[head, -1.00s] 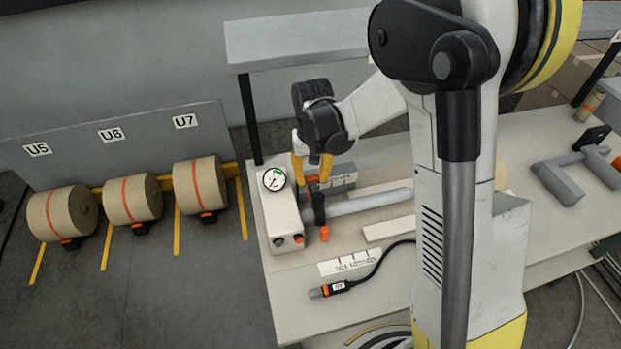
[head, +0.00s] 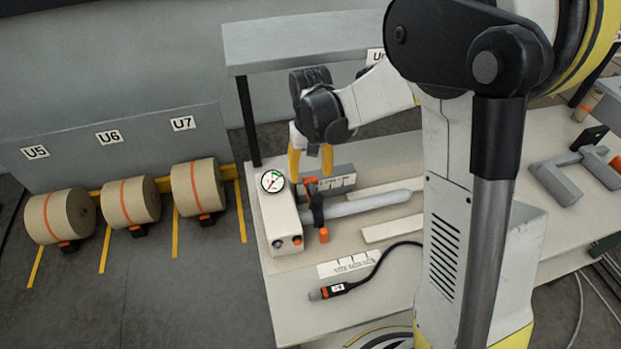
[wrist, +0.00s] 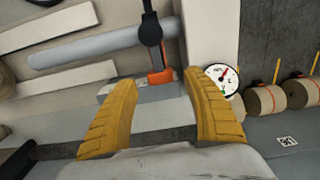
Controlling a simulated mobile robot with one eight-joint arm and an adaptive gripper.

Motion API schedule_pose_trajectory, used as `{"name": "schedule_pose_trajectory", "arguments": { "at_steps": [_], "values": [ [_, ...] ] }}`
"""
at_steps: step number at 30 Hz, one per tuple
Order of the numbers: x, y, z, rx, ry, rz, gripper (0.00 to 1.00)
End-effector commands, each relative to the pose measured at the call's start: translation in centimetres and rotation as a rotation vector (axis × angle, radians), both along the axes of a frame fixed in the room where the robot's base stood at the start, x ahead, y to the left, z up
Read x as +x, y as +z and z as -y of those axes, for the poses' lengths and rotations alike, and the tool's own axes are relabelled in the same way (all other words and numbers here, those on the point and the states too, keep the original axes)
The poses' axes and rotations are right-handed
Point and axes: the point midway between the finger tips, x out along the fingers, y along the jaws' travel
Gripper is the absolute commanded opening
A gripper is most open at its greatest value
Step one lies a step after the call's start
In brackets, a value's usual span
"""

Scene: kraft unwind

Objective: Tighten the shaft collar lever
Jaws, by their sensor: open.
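The shaft collar (head: 317,208) is a black clamp around a light grey shaft (head: 368,203), beside a white block with a dial gauge. Its orange lever (head: 310,184) shows on the far side of the shaft, and another orange piece (head: 323,235) on the near side. My gripper (head: 311,174) is open and points down above the lever. In the wrist view the black collar (wrist: 150,30) and orange lever (wrist: 160,77) appear between my yellow fingertips (wrist: 158,79). The fingers look apart from the lever, one on each side, and hold nothing.
The gauge (head: 271,181) on its white block (head: 280,222) stands close to the left of my fingers. A grey block with a label (head: 338,178) lies behind the shaft. Paper rolls (head: 130,202) stand left.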

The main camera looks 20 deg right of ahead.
Motion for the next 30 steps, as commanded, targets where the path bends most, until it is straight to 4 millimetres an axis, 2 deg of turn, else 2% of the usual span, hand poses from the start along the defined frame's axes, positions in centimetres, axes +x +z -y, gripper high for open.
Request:
{"name": "schedule_pose_trajectory", "arguments": {
  "at_steps": [6,12,18,30],
  "values": [
    [0.0,5.1,0.0,0.0,0.0,0.0,0.58],
    [0.0,8.1,0.0,0.0,0.0,0.0,0.58],
    [0.0,9.0,0.0,0.0,0.0,0.0,0.58],
    [0.0,9.0,0.0,0.0,0.0,0.0,0.58]
  ]
}}
